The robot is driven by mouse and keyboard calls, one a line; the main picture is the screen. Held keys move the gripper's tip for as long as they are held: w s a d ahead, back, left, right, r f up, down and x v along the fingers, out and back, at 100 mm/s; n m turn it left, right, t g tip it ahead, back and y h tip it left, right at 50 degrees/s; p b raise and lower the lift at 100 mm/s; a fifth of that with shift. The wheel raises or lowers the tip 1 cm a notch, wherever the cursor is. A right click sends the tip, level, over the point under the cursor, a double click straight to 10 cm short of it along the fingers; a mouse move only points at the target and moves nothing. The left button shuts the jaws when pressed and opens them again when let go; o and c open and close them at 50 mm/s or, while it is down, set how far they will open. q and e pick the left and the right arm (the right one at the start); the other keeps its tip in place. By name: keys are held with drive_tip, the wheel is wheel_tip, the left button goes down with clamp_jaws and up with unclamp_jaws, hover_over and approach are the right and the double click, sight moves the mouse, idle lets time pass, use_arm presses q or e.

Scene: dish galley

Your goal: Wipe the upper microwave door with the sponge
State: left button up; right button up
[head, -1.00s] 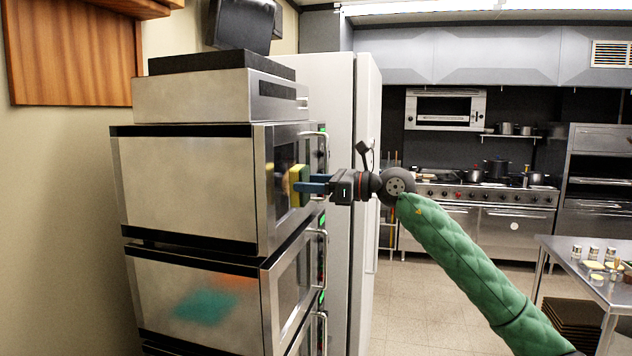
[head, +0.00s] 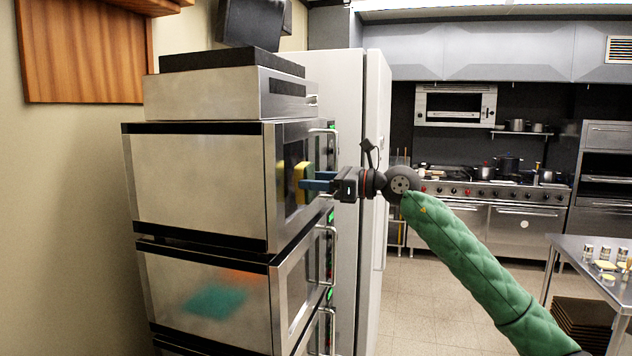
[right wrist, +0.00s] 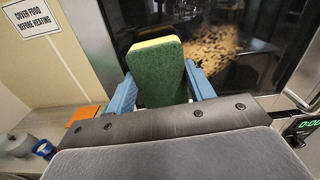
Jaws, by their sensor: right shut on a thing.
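The upper microwave (head: 195,185) is a steel box in a stack. Its door (head: 292,150) has dark glass and a bar handle, and faces right. In the right wrist view, a speckled brown stain (right wrist: 214,48) shows on the dark glass behind the sponge. The yellow and green sponge (head: 303,183) stands upright at the door glass; I cannot tell for sure whether it touches. It fills the middle of the right wrist view (right wrist: 158,78), green side toward me. My right gripper (head: 316,184) has its blue fingers shut on the sponge. My left gripper is not in view.
Another microwave (head: 205,300) sits directly below, with teal and orange reflections on its side. A tall white fridge (head: 345,240) stands close behind the stack. A steel table (head: 590,250) with small items is at right. The tiled floor between is clear.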

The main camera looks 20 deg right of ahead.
drive_tip(key=shift+x, duration=0.95)
idle(0.4)
drive_tip(key=shift+w+d+b, duration=0.2)
drive_tip(key=shift+w+d, duration=0.25)
drive_tip(key=shift+w, duration=0.2)
drive_tip(key=shift+w+d+b, duration=0.2)
drive_tip(key=shift+w+d, duration=0.3)
drive_tip(key=shift+w, duration=0.15)
drive_tip(key=shift+w+d+b, duration=0.85)
drive_tip(key=shift+w+d, duration=1.35)
drive_tip(key=shift+w, duration=1.25)
drive_tip(key=shift+s+a+b, duration=0.35)
drive_tip(key=shift+s+a, duration=0.7)
drive_tip(key=shift+s, duration=0.5)
drive_tip(key=shift+s+a+b, duration=0.3)
drive_tip(key=shift+s+a, duration=0.8)
drive_tip(key=shift+s, duration=0.45)
drive_tip(key=shift+s+a+b, duration=0.35)
drive_tip(key=shift+s+a, duration=0.7)
drive_tip(key=shift+s, duration=0.55)
drive_tip(key=shift+r, duration=0.1)
